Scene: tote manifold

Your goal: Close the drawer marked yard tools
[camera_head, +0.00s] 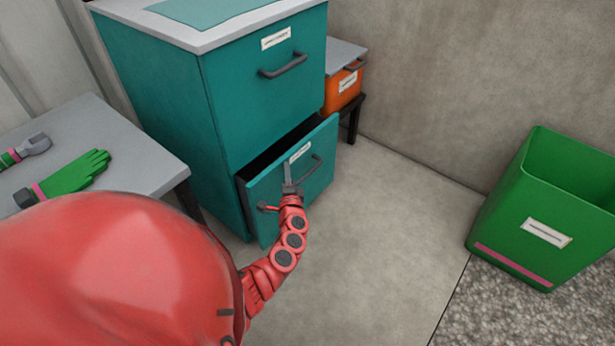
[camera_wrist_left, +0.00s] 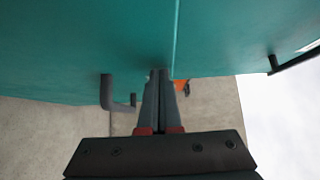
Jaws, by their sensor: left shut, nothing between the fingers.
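A teal cabinet (camera_head: 160,95) has an upper drawer (camera_head: 262,100), which is shut, and a lower drawer (camera_head: 262,205), which is pulled partly out with a dark gap above its front. Both carry white labels too small to read, so I cannot tell which is marked yard tools. My left gripper (camera_head: 290,188) is shut and empty at the lower drawer's front, beside its dark handle (camera_head: 306,172). In the left wrist view its closed fingers (camera_wrist_left: 158,76) point at the teal front, with a handle (camera_wrist_left: 107,92) to their left. I cannot tell whether they touch the drawer.
A green bin (camera_head: 500,215) stands at the right. The floor (camera_head: 385,215) between is clear.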

